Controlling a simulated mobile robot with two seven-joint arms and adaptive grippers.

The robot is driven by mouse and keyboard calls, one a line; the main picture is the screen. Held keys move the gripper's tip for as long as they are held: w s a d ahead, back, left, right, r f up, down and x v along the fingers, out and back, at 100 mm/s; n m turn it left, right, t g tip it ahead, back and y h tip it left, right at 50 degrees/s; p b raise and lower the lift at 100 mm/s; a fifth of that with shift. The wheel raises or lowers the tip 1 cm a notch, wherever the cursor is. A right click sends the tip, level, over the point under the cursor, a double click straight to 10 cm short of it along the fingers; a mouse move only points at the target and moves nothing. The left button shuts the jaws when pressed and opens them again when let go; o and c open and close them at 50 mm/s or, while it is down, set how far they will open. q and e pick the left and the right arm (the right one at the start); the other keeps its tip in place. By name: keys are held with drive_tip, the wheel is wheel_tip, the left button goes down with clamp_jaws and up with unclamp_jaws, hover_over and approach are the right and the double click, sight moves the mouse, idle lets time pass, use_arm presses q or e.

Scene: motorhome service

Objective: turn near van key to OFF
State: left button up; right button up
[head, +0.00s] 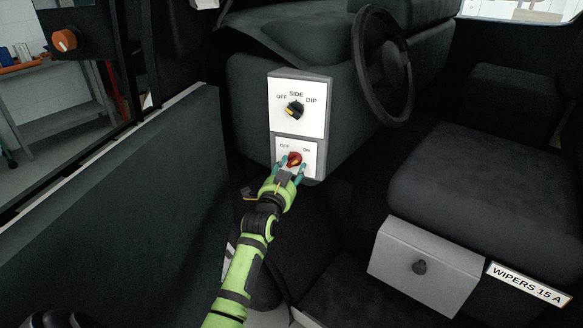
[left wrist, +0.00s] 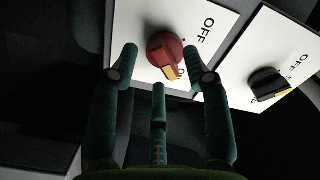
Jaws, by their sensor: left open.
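The near van key is a red knob (head: 294,159) with a yellow pointer mark, on the lower white panel (head: 312,166) marked OFF at left and ON at right. In the left wrist view the red knob (left wrist: 160,48) has its yellow mark turned away from OFF, beside lettering partly hidden by a finger that looks like ON. My left gripper (head: 292,170) is open at the knob. In the left wrist view its teal fingers (left wrist: 160,62) stand either side of the knob, with gaps showing. Contact cannot be told. My right gripper is not in view.
Above is a second panel with a black knob (head: 295,110) marked OFF, SIDE, DIP. The steering wheel (head: 383,66) is to the upper right. A dark seat (head: 490,190) and a grey box with a knob (head: 425,268) stand right. The open door (head: 120,215) is left.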

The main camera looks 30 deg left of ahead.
use_arm(q)
drive_tip(key=shift+w, duration=0.4)
drive_tip(key=shift+a, duration=0.1)
clamp_jaws()
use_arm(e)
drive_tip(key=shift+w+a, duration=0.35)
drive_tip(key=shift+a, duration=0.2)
